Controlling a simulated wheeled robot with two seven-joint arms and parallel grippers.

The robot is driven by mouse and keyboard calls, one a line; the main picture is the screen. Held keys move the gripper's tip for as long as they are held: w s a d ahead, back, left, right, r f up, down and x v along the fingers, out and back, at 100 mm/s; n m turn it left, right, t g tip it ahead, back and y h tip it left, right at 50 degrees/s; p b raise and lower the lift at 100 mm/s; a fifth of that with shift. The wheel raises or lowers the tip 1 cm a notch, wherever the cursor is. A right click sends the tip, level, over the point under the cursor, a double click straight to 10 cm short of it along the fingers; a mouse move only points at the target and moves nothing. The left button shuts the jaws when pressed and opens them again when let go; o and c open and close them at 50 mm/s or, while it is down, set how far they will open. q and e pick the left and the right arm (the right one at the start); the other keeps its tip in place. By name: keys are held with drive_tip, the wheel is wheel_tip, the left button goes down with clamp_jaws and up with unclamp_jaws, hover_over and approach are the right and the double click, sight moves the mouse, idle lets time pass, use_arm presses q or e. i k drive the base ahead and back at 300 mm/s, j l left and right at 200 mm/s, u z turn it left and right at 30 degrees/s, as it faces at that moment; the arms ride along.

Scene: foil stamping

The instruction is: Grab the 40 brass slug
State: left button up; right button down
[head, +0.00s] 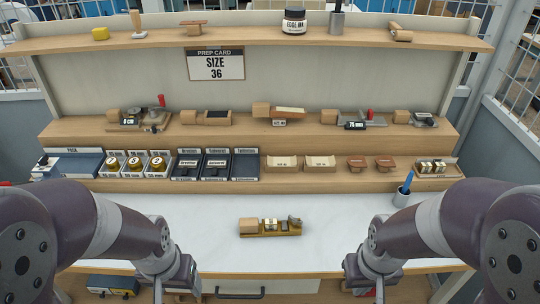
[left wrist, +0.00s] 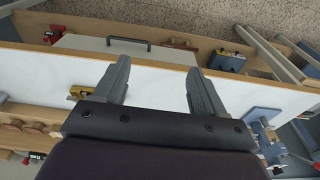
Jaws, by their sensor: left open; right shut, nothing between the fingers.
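Three round brass pieces (head: 135,163) sit in labelled white holders on the lower shelf, left of centre; their size labels are too small to read surely. Small brass pieces (head: 270,225) stand on a brass-coloured tray (head: 272,235) on the white tabletop, beside a wooden block. I cannot tell which piece is the 40 slug. My left gripper (head: 176,292) is open and empty over the table's front edge; its spread fingers also show in the left wrist view (left wrist: 158,68). My right gripper (head: 380,292) is shut and empty at the bottom right, also at the front edge.
Most of the white tabletop (head: 330,225) is clear. A drawer handle (head: 240,294) is below the front edge.

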sight(271, 224)
drive_tip(key=i+l, duration=0.15)
drive_tip(key=l, duration=0.2)
drive_tip(key=i+l, duration=0.15)
drive_tip(key=l, duration=0.25)
drive_tip(key=i+l+u, duration=0.1)
drive_tip(key=l, duration=0.25)
drive_tip(key=i+l, duration=0.2)
drive_tip(key=l, duration=0.2)
drive_tip(key=i+l, duration=0.15)
drive_tip(key=l, duration=0.2)
drive_tip(key=u, duration=0.05)
